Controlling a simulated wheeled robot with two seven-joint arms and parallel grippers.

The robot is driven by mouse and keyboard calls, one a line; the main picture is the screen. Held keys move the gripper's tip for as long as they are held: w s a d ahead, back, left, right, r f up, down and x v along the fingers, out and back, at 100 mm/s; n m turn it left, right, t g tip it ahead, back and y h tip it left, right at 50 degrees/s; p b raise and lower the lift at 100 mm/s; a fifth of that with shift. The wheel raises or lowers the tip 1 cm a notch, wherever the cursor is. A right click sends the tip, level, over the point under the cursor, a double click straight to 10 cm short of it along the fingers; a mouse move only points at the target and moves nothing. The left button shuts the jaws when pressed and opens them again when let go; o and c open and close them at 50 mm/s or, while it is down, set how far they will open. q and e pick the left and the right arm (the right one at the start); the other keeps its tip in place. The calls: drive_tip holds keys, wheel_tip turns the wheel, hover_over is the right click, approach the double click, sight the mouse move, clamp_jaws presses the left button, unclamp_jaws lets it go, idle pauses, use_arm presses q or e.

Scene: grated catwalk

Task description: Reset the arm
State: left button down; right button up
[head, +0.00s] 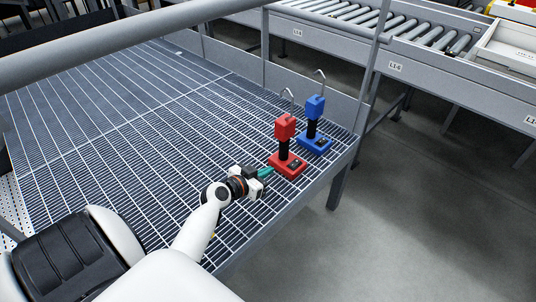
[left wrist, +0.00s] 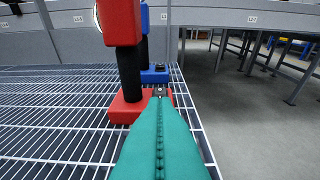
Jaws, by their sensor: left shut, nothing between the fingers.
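My left arm reaches in from the lower left in the head view. Its gripper (head: 266,172) is shut and empty, with teal fingertips close to the base of a red device (head: 285,145). The shut teal fingers (left wrist: 159,140) fill the lower middle of the left wrist view, pointing toward the red base (left wrist: 124,110); I cannot tell whether they touch it. The red device stands upright, with a black post and a red block on top. A similar blue device (head: 314,125) stands upright just behind it, partly hidden in the wrist view (left wrist: 155,75). My right gripper is not in view.
The grated catwalk (head: 110,110) is clear to the left of the devices. A grey railing (head: 130,38) crosses the upper left. Beyond the catwalk edge are open concrete floor (head: 400,220) and a roller conveyor (head: 420,30).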

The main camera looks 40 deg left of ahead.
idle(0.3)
